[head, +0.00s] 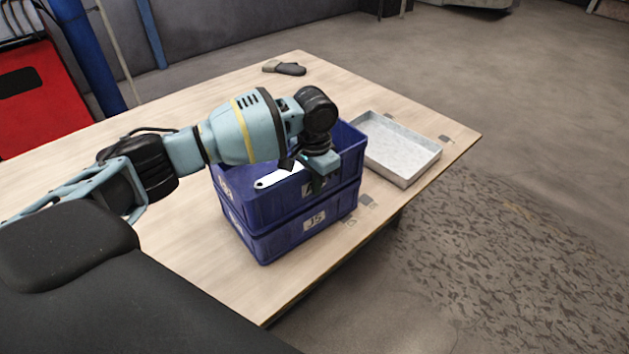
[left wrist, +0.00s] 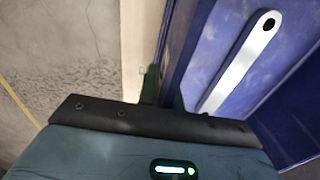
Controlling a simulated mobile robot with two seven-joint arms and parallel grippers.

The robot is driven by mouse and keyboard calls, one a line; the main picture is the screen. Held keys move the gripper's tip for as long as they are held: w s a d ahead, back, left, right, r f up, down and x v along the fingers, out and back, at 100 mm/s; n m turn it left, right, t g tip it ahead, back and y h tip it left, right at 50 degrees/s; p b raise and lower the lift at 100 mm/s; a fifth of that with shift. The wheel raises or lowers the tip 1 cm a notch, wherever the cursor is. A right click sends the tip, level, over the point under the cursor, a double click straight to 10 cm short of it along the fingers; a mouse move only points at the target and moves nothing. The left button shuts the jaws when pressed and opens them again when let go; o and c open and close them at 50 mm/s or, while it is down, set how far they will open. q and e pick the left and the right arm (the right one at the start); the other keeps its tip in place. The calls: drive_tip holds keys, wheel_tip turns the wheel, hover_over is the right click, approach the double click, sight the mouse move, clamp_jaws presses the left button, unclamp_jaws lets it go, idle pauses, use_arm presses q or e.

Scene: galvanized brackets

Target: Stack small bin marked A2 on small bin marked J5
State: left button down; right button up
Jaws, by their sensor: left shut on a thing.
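The upper blue bin (head: 270,206) carries a label starting with A, the rest hidden behind my gripper. It sits squarely over the lower blue bin marked J5 (head: 288,241), with no clear gap between them. The lower bin stands on the wooden table. My left gripper (head: 317,184) is shut on the upper bin's near-right wall, coming down from above. In the left wrist view the fingers (left wrist: 163,92) straddle the blue bin's wall (left wrist: 182,45). A pale flat bracket with a hole (head: 279,177) lies inside the upper bin; it also shows in the left wrist view (left wrist: 237,68).
A shallow galvanized tray (head: 405,174) stands right of the bins on the wooden table (head: 190,265). A dark glove-like item (head: 284,68) lies at the far edge. Grey patches mark the tabletop near the bins. The table's left part is clear.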

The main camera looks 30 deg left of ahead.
use_arm(q)
drive_tip(key=shift+f, duration=0.35)
use_arm(e)
drive_tip(key=shift+w+r, duration=0.1)
drive_tip(key=shift+r, duration=0.05)
use_arm(q)
drive_tip(key=c, duration=1.6)
unclamp_jaws()
drive_tip(key=shift+f, duration=0.1)
